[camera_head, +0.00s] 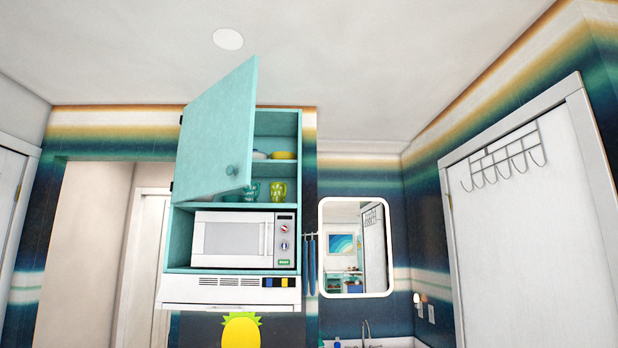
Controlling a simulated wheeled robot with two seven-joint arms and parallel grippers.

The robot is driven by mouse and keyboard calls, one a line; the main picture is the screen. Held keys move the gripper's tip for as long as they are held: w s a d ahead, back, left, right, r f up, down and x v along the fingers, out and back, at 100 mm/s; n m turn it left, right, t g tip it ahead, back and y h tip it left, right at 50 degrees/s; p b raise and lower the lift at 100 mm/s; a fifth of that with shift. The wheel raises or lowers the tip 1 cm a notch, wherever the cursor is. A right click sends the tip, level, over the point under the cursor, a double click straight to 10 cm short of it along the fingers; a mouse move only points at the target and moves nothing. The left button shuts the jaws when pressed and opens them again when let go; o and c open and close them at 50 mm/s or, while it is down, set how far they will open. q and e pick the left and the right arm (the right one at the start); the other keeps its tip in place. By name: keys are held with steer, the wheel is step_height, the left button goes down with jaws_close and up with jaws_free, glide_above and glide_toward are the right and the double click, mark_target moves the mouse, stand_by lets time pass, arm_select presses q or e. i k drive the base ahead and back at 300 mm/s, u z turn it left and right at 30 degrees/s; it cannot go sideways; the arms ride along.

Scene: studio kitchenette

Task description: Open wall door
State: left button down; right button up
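The left part of the inside is hidden behind the door. Neither of my grippers shows in the head view.
A white microwave (245,239) sits in the open bay below the door. A white range hood (228,292) is under it. A mirror (374,222) hangs to the right, and a white door with a hook rack (503,162) stands at far right.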

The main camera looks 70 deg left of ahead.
mark_target(215, 149)
steer(key=i, duration=1.7)
steer(key=u, duration=1.2)
steer(key=i, duration=1.25)
steer(key=u, duration=2.2)
